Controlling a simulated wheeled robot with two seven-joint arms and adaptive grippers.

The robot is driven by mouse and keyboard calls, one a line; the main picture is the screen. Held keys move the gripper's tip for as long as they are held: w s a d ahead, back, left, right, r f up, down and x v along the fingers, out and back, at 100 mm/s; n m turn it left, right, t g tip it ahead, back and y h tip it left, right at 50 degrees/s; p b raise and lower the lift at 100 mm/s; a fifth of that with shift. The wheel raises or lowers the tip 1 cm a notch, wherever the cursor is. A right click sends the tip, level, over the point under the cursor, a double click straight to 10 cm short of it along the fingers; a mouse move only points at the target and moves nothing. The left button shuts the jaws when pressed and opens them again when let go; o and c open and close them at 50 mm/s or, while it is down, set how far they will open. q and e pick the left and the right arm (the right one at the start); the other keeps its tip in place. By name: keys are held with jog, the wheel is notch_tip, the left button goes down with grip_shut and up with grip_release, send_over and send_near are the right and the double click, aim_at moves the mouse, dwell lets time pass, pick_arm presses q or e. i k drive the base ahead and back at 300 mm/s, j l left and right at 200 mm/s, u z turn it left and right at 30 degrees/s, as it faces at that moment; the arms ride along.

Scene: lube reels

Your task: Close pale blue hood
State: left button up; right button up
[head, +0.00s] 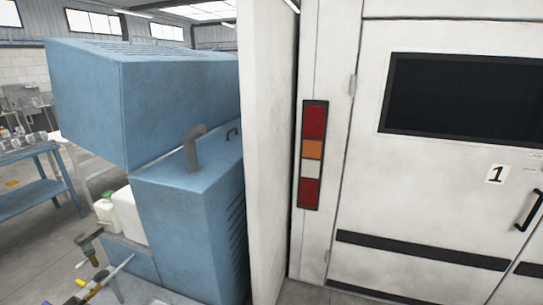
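The pale blue hood (165,85) is the large box-shaped cover at the upper left, with slots along its top. It sits raised and tilted above the blue lower housing (195,215). A gap opens between them toward the left, with white containers (122,215) showing in it. The hood's right end is hidden behind a white panel. Neither of my grippers shows in the head view.
A tall white panel (266,150) stands right of the housing. A white vehicle body (400,190) with a dark window fills the right. A grey bent pipe (191,147) rises from the housing. Handled tools (92,285) lie lower left; a blue workbench (35,195) stands far left.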

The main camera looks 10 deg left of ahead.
aim_at(133, 112)
jog(key=i+l+u, duration=0.1)
jog(key=i+u, duration=0.15)
jog(key=u, duration=0.2)
jog(key=i+l+u, duration=0.15)
jog(key=u, duration=0.25)
jog(key=i+l+u, duration=0.35)
jog(key=i, duration=0.1)
